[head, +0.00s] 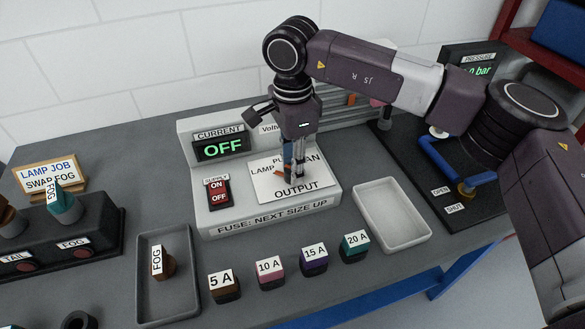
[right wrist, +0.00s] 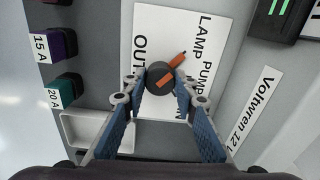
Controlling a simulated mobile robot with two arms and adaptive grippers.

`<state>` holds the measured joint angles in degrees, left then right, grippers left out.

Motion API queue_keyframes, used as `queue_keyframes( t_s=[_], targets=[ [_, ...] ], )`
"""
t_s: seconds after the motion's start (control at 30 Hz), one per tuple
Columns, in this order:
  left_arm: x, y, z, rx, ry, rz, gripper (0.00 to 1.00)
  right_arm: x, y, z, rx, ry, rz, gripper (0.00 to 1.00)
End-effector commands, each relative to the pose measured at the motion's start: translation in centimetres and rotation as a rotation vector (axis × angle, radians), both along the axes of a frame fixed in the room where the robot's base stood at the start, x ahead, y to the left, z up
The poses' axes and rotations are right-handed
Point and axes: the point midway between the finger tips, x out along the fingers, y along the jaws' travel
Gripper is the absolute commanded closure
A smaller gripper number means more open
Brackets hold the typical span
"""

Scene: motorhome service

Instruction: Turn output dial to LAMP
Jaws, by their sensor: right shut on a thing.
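The output dial (right wrist: 160,76) is a dark round knob with an orange pointer, on a white plate (head: 314,188) lettered LAMP, PUMP, FAN and OUTPUT. In the right wrist view the pointer slants up and right, toward the LAMP and PUMP lettering; its exact setting is hard to tell. My right gripper (head: 294,172) points down over the plate, shut on the dial, its fingertips on either side of it. In the head view the fingers hide most of the dial; an orange tip shows on the LAMP side. My left gripper is not in view.
The grey supply box (head: 205,208) has a CURRENT display (head: 222,147) reading OFF and a red supply switch (head: 218,192). Several labelled fuses stand in front, from 5 A (head: 223,287) to 20 A (head: 355,246). An empty white tray (head: 428,235) lies right of the box.

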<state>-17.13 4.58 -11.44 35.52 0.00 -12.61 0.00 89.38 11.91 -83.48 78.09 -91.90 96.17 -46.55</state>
Motion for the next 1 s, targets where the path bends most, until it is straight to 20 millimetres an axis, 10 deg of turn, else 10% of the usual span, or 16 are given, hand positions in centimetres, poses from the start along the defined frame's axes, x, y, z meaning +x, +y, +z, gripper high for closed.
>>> queue_keyframes(
  t_s=[0.4, 0.43, 0.57, 1.0],
  targets=[
    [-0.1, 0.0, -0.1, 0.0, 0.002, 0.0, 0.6, 0.1, 0.0, 0.2, 0.002, -0.003, 0.007, 0.98],
    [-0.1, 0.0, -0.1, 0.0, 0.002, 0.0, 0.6, 0.1, 0.0, 0.2, 0.002, -0.003, 0.007, 0.73],
    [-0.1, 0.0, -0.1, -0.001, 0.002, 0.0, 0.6, 0.1, 0.0, 0.2, 0.002, -0.003, 0.007, 0.58],
    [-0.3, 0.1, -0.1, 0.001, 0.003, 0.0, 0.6, 0.1, 0.1, 1.3, 0.002, -0.003, 0.007, 0.56]
  ],
)
